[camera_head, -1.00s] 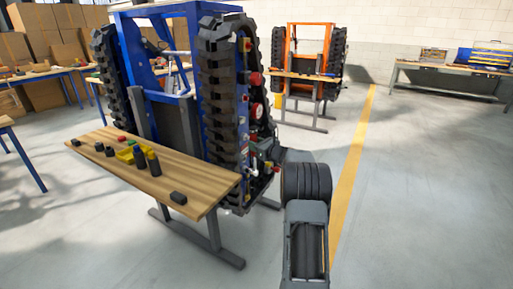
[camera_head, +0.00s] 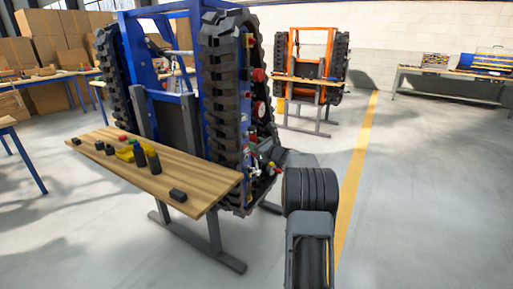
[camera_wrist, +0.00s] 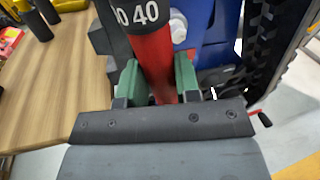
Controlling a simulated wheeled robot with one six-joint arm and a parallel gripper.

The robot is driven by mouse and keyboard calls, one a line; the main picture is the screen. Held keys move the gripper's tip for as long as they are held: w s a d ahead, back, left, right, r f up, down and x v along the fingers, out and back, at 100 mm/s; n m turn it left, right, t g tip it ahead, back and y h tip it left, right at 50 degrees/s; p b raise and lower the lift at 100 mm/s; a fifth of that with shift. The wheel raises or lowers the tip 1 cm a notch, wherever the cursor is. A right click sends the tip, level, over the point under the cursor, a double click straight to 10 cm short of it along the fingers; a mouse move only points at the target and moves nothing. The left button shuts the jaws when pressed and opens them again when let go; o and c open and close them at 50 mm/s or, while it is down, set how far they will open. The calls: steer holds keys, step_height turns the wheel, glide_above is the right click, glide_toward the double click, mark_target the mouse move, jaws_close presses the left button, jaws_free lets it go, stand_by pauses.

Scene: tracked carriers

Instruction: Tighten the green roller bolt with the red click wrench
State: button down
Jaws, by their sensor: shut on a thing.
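In the wrist view, my gripper (camera_wrist: 158,82) is shut on the red click wrench (camera_wrist: 152,55), with its green pads on both sides of the red handle. A black band with white "40" marks crosses the wrench above the pads. The wrench's far end is out of the picture. The blue tracked carrier (camera_wrist: 208,48) is right behind the wrench. In the head view, my gripper end is close against the carrier's right side, beside the black track (camera_head: 222,95), partly hidden by my arm. I cannot make out the green roller bolt clearly among the small coloured parts there.
A wooden bench top (camera_head: 160,170) with dark cylinders (camera_head: 153,162), a yellow holder (camera_head: 125,154) and small blocks stands before the carrier. An orange tracked carrier (camera_head: 293,50) stands behind. The floor to the right is open, crossed by a yellow line (camera_head: 357,165).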

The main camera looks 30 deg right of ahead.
steer(key=shift+s+a+f+n+b, duration=0.15)
steer(key=shift+a+n+b, duration=0.2)
steer(key=shift+b, duration=0.6)
steer(key=shift+s+a+f+b, duration=0.15)
steer(key=shift+a+b, duration=0.1)
steer(key=shift+b, duration=0.5)
steer(key=shift+s+a+n+b, duration=0.15)
steer(key=shift+a+n+b, duration=0.2)
steer(key=shift+b, duration=0.45)
steer(key=shift+s+a+f+n+t+b, duration=0.2)
steer(key=shift+s+a+n+t+b, duration=0.15)
steer(key=shift+b, duration=1)
steer(key=shift+a+f+n+b, duration=0.25)
steer(key=shift+a+n+b, duration=0.15)
steer(key=shift+b, duration=0.65)
steer(key=shift+s+a+f+b, duration=0.1)
steer(key=shift+s+a+b, duration=0.15)
steer(key=shift+b, duration=0.5)
steer(key=shift+a+n, duration=0.1)
steer(key=shift+n, duration=0.25)
steer(key=shift+s+a+f+y+b, duration=0.15)
steer(key=shift+y+b, duration=0.15)
steer(key=shift+b, duration=0.5)
steer(key=shift+s+a+f+n+b, duration=0.1)
steer(key=shift+a+f+n+b, duration=0.25)
steer(key=shift+b, duration=0.45)
